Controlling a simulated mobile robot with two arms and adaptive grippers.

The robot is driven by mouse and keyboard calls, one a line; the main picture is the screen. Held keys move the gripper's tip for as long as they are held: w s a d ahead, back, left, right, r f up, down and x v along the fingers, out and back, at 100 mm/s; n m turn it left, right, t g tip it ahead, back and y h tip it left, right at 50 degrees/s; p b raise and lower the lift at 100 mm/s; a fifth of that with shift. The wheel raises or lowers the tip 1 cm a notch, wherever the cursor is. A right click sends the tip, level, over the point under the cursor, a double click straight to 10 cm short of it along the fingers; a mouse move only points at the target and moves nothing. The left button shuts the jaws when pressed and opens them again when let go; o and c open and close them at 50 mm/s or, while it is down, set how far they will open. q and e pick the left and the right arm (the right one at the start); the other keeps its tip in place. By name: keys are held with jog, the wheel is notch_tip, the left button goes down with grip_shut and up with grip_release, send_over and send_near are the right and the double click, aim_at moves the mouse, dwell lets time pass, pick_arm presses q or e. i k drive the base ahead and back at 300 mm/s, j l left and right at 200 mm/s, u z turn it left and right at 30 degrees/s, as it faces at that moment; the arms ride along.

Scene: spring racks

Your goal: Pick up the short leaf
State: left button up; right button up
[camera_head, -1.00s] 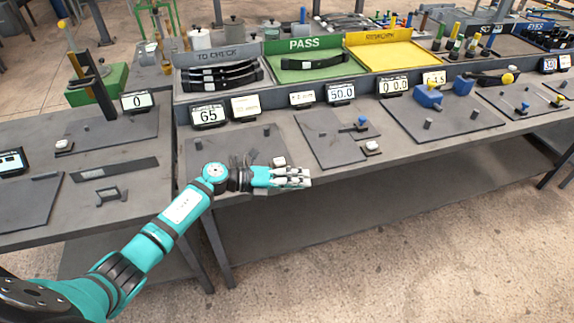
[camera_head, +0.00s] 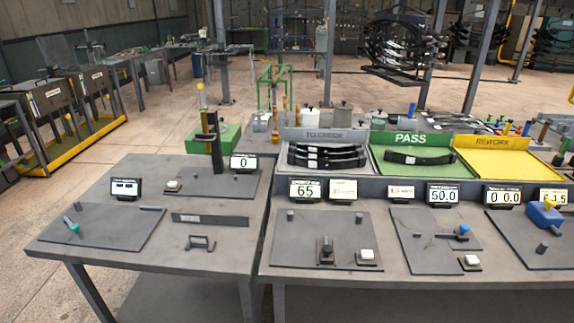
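Several dark curved leaves (camera_head: 327,160) lie stacked in the grey TO CHECK tray (camera_head: 288,133). One dark curved leaf (camera_head: 416,158) lies alone in the green PASS tray (camera_head: 440,172). Which of them is the short leaf I cannot tell; lengths in the stack overlap. Neither of my grippers shows in the head view.
A yellow REWORK tray (camera_head: 510,166) stands right of the PASS tray. Small displays (camera_head: 305,189) line the bench in front of the trays. Flat plates with small fixtures (camera_head: 325,250) lie nearer. A green-based press (camera_head: 212,140) stands at left. More springs (camera_head: 403,45) hang behind.

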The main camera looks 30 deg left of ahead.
aim_at(293, 159)
jog(key=i+l+u, duration=0.15)
jog(key=u, duration=0.3)
jog(key=i+l+u, duration=0.2)
jog(key=u, duration=0.25)
jog(key=i+l+u, duration=0.15)
jog(key=u, duration=0.3)
jog(key=l, duration=0.1)
